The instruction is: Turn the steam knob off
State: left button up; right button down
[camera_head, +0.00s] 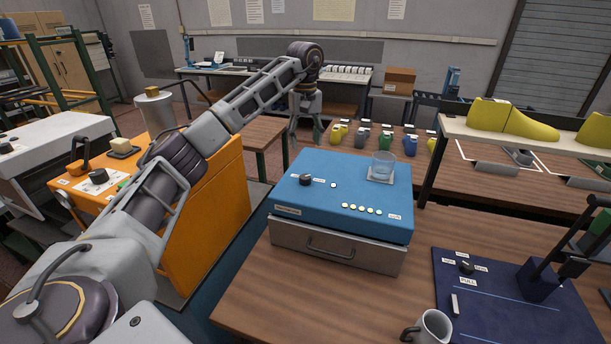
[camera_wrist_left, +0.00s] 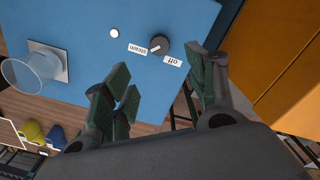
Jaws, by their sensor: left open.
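The dark round steam knob (camera_head: 306,179) sits on the top left of the blue machine (camera_head: 340,208). In the left wrist view the knob (camera_wrist_left: 160,43) has a white "steam" label and a white "off" label beside it. Its pale pointer mark appears turned toward the "steam" label. My left gripper (camera_head: 305,134) is open and empty, above and behind the machine's back edge in the head view. In the left wrist view its green-padded fingers (camera_wrist_left: 165,85) are spread below the knob in the picture, apart from it. My right gripper is not in view.
A clear glass (camera_head: 383,165) stands on a white pad at the machine's back right. Several small round buttons line its front. A mug (camera_head: 431,328) and navy panel (camera_head: 500,305) are at right. An orange cabinet (camera_head: 205,215) stands left. Wooden table (camera_head: 275,293) is bare in front.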

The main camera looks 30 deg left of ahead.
aim_at(305, 176)
pick_arm(q)
jog(key=shift+f+b, duration=0.45)
jog(key=shift+f, duration=2.35)
jog(key=shift+f+p, duration=0.45)
jog(key=shift+f, duration=3.7)
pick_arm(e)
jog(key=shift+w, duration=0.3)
pick_arm(q)
jog(key=c, duration=1)
